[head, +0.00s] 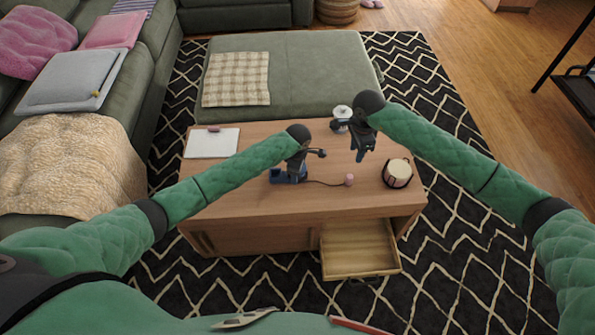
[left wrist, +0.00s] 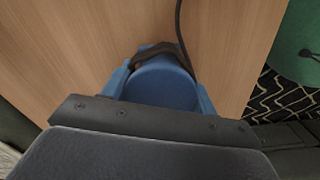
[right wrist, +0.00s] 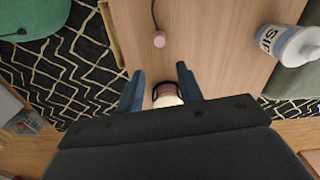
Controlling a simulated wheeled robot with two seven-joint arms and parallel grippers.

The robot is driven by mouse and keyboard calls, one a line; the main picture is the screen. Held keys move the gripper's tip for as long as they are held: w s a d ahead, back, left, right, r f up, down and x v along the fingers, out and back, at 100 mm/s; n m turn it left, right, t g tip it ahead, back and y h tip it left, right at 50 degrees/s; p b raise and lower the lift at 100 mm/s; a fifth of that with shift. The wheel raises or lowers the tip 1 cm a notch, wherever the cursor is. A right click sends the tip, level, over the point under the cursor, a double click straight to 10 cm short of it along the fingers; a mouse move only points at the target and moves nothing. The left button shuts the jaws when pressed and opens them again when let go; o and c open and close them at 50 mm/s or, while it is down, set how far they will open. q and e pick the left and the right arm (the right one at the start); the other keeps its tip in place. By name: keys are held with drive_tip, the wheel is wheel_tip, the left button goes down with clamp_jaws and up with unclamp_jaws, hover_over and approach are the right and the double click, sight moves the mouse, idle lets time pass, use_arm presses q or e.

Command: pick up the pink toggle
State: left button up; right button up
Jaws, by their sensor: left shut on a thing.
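The pink toggle (head: 349,180) is a small knob at the end of a thin dark cord on the wooden table (head: 240,200). It also shows in the right wrist view (right wrist: 159,40), ahead of the fingers and apart from them. The cord runs to a blue object (head: 284,178), which shows in the left wrist view (left wrist: 163,86) as a rounded blue body with a dark band. My left gripper (head: 292,168) is shut on this blue object at the table top. My right gripper (head: 364,153) is open and empty, above the table behind the toggle.
A cream-and-dark cup-like container (head: 397,173) stands right of the toggle. A white lettered canister (right wrist: 286,43) stands at the table's back edge. A white flat board (head: 211,143) lies at the left. An open drawer (head: 358,252) juts from the front.

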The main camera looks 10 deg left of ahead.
idle(0.3)
drive_tip(key=o, duration=0.3)
drive_tip(key=n, duration=0.7)
hover_over(350, 176)
wheel_tip(350, 176, down, 4)
drive_tip(key=f, duration=0.7)
drive_tip(key=shift+w+d, duration=0.15)
drive_tip(key=shift+w, duration=0.15)
drive_tip(key=shift+s+f, duration=0.2)
drive_tip(key=shift+f, duration=1.1)
drive_tip(key=shift+s+f, duration=0.15)
drive_tip(key=shift+f, duration=1.1)
drive_tip(key=shift+c, duration=0.4)
